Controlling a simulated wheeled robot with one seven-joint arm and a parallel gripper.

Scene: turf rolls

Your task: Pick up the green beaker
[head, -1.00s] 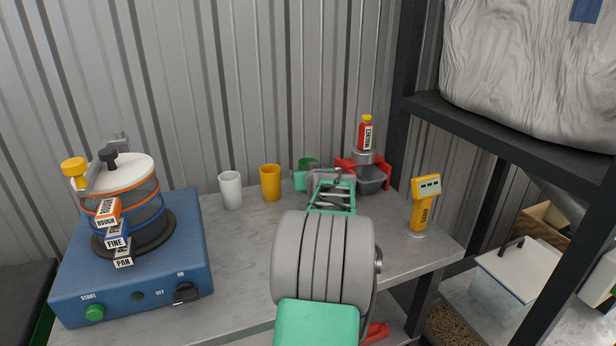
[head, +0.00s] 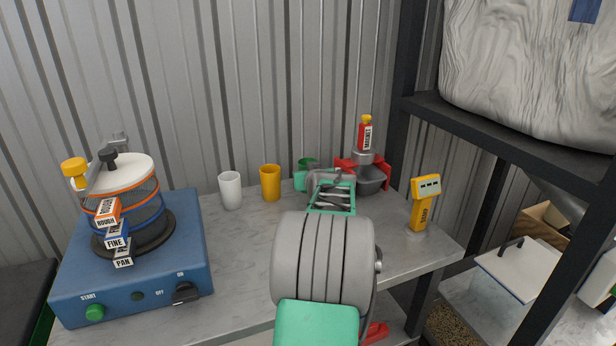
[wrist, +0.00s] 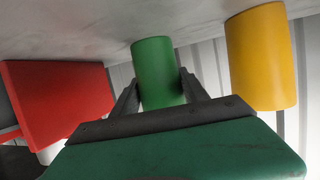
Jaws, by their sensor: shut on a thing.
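The green beaker (wrist: 157,70) stands between the two fingers of my gripper (wrist: 160,88) in the wrist view, and the gripper is shut on it. In the head view only the top of the green beaker (head: 308,163) shows behind my gripper (head: 312,182); my arm hides the rest. The beaker looks upright at the back of the bench, and I cannot tell whether its base touches the bench top.
A yellow beaker (head: 270,183) and a white beaker (head: 230,190) stand to the left. A red stand with a grey bowl (head: 372,180) and a red bottle (head: 365,134) is close on the right. A yellow meter (head: 425,202) and a blue sieve shaker (head: 150,285) flank the grey bench (head: 240,260).

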